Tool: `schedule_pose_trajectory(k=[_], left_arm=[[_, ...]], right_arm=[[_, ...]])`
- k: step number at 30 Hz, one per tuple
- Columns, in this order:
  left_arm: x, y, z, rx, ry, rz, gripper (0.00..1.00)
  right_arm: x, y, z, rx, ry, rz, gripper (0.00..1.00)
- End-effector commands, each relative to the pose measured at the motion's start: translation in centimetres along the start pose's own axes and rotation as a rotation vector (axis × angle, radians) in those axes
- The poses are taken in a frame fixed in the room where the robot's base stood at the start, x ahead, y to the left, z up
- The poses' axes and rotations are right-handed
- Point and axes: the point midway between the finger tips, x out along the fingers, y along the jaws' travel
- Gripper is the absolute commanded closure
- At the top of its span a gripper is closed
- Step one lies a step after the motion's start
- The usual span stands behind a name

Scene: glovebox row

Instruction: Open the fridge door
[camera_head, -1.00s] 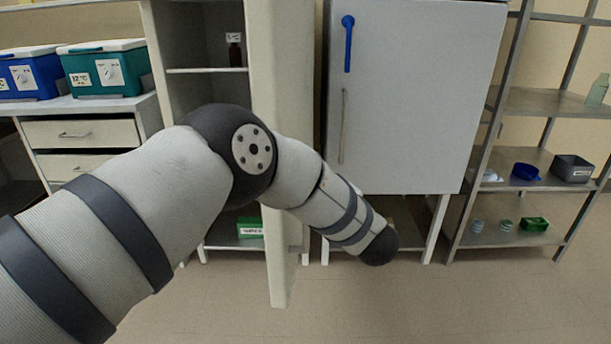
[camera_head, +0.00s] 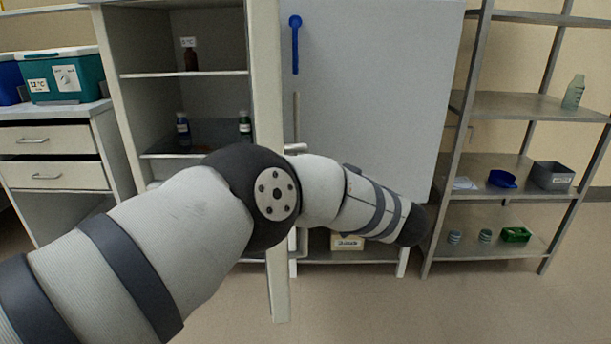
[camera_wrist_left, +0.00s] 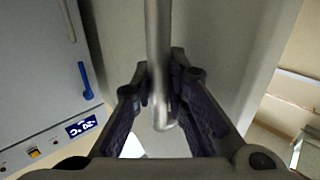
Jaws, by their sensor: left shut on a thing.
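The fridge door (camera_head: 265,60) is cream and stands open, seen nearly edge-on in the head view. It juts forward at the right side of the fridge (camera_head: 115,90), whose shelves show. In the left wrist view the grey vertical door handle (camera_wrist_left: 158,50) runs between the fingers of my left gripper (camera_wrist_left: 163,95). The gripper is shut on the handle near its rounded end. In the head view my left arm crosses in front of the door and hides the hand. My right gripper is not in view.
Bottles (camera_head: 183,124) stand inside the fridge. A white freezer (camera_head: 365,90) with a blue lever (camera_head: 295,45) is to the right, then a metal shelf rack (camera_head: 520,105). Drawers (camera_head: 55,172) with a teal box (camera_head: 65,75) above are at left. The floor (camera_head: 480,310) in front is clear.

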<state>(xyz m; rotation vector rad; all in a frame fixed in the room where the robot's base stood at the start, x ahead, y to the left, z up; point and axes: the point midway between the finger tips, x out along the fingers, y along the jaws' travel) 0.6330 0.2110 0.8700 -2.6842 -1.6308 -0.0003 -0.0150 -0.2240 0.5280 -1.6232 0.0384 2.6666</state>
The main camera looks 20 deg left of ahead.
Motion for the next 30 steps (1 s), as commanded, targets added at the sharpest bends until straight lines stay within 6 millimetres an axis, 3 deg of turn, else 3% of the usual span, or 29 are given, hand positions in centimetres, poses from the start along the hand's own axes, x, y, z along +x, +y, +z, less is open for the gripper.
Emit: schedule_pose_trajectory(k=[16,17,19,30], left_arm=[[0.15,0.02,-0.12,-0.001,0.001,-0.011,1.00],[0.15,0.02,-0.12,-0.001,0.001,-0.011,0.80],[0.14,0.02,-0.11,-0.001,0.001,-0.011,0.65],[-0.32,0.07,-0.04,0.000,0.000,-0.009,0.65]], right_arm=[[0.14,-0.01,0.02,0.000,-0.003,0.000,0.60],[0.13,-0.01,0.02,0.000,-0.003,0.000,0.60],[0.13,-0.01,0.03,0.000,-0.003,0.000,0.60],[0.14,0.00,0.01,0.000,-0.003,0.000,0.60]])
